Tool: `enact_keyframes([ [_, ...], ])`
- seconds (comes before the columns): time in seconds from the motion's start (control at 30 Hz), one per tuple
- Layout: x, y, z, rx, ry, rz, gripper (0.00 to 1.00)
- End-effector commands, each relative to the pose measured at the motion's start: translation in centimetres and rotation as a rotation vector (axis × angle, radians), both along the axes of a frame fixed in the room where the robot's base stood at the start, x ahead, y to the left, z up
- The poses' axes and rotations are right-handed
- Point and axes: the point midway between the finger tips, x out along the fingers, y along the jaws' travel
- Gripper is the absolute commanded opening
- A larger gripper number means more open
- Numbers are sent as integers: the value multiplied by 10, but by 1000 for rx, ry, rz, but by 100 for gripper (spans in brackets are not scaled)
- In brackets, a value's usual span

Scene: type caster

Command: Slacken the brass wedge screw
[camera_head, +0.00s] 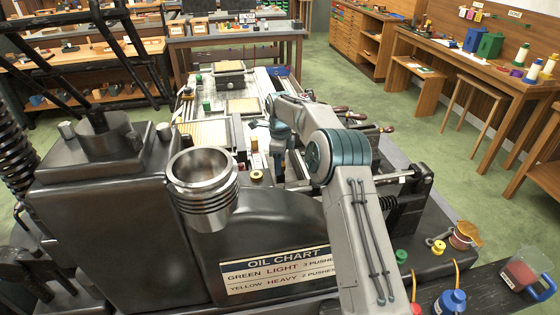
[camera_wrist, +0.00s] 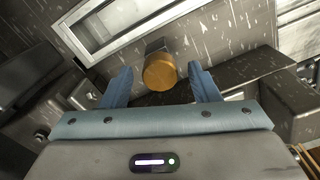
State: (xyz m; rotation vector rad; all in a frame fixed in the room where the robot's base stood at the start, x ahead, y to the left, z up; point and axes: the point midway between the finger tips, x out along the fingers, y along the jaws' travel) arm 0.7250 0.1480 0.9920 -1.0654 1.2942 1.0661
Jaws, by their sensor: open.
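The brass wedge screw (camera_wrist: 160,72) shows in the wrist view as a round brass head on a short grey block at the edge of a dark metal frame. My gripper (camera_wrist: 162,78) is open, with one blue finger to the left of the brass head and one to the right. There is a visible gap on both sides, and neither finger appears to touch it. I cannot tell whether the fingertips reach as deep as the head. In the head view my arm reaches over the machine bed, and the fingers cannot be made out.
A pale window-like recess in a light metal frame (camera_wrist: 110,22) lies just beyond the screw. Dark metal blocks stand on both sides, the right one (camera_wrist: 245,78) close to the right finger. In the head view a metal cup (camera_head: 203,190) and the oil chart (camera_head: 275,270) are nearer.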

Motion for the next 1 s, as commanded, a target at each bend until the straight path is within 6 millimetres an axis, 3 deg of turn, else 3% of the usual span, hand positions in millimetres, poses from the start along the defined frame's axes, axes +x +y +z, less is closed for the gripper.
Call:
enact_keyframes([
  [0.27, 0, 0, -2, 0, 0, 0, 55],
  [0.43, 0, 0, -2, 0, 0, 0, 11],
  [0.77, 0, 0, -2, -1, 0, 27, 11],
  [1.0, 0, 0, -1, -2, 0, 148, 11],
])
